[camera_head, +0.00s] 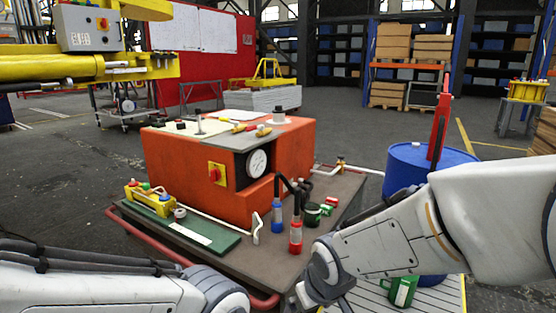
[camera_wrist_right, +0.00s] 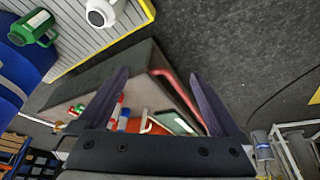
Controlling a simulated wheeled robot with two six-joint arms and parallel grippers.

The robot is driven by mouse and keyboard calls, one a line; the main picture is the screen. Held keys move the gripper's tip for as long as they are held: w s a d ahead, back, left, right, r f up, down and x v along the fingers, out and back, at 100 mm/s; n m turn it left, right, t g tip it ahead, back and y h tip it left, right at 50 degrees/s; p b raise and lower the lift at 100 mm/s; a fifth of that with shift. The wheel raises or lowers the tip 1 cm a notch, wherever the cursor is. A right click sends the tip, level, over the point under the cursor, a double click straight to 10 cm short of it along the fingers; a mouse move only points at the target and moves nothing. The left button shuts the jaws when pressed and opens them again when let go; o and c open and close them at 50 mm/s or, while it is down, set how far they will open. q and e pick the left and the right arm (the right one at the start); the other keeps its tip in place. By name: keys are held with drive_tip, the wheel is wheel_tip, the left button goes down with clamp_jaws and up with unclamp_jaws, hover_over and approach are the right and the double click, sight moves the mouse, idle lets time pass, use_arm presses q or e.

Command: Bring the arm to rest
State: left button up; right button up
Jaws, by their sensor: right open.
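My right arm comes in from the right in the head view, bent over the front right corner of the bench (camera_head: 265,265). Its wrist end is low beside the red-based hose fitting (camera_head: 295,236); the gripper's fingers cannot be made out there. In the right wrist view my right gripper (camera_wrist_right: 158,73) has its two dark fingers spread apart with nothing between them. The bench edge and its red rail (camera_wrist_right: 180,95) show beyond the fingers. My left arm crosses the lower left of the head view; its gripper is out of the picture.
An orange machine (camera_head: 225,185) with a gauge stands on the bench, with a blue-based hose fitting (camera_head: 277,217) in front. A blue barrel (camera_head: 400,170) stands to the right. Grey floor lies open behind.

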drive_tip(key=s+a+r+n+g+p, duration=0.1)
drive_tip(key=s+r+n+g+p, duration=0.2)
drive_tip(key=s, duration=1.6)
wheel_tip(320, 180, up, 38)
drive_tip(key=g+p, duration=0.1)
drive_tip(key=p, duration=3.5)
drive_tip(key=shift+w+a+m, duration=0.15)
drive_tip(key=shift+w+m, duration=0.15)
